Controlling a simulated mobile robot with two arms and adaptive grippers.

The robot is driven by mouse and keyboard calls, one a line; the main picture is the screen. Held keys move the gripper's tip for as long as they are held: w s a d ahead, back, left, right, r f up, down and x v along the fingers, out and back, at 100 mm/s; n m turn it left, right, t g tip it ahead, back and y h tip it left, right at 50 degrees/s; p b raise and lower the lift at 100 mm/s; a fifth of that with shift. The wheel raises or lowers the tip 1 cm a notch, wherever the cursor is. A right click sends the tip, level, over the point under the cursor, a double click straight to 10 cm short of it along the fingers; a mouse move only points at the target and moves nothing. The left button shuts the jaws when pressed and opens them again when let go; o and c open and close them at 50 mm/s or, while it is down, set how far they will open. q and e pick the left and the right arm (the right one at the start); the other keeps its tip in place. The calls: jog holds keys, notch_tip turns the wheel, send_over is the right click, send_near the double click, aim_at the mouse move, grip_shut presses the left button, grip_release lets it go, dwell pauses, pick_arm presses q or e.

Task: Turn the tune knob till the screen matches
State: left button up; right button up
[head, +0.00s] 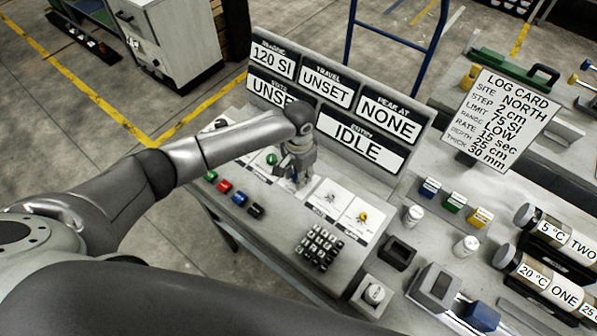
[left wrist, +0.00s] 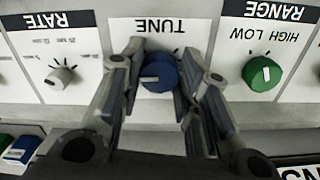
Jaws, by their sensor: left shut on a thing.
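The blue tune knob (left wrist: 160,74) sits on a white panel plate (left wrist: 200,30) in the left wrist view. Its pale pointer mark lies toward the picture's left. My left gripper (head: 297,174) has a finger on each side of it and is shut on it. In the head view the gripper hides the knob. The reading screen (head: 272,62) shows 120 SI. Other screens show UNSET (head: 326,87), NONE (head: 388,120) and IDLE (head: 358,146). The log card (head: 500,118) lists limit 75 SI, range LOW and rate 15 sec. My right gripper is not in view.
The green range knob (left wrist: 262,74) and the white rate knob (left wrist: 59,77) flank the tune knob. A black keypad (head: 320,247) and coloured buttons (head: 239,198) are on the console. Labelled cylinders (head: 548,285) lie at the right.

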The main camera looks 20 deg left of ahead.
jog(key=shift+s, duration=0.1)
pick_arm(q)
jog(key=o, duration=1)
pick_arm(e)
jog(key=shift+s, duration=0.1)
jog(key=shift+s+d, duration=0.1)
pick_arm(q)
notch_tip(320, 180, up, 12)
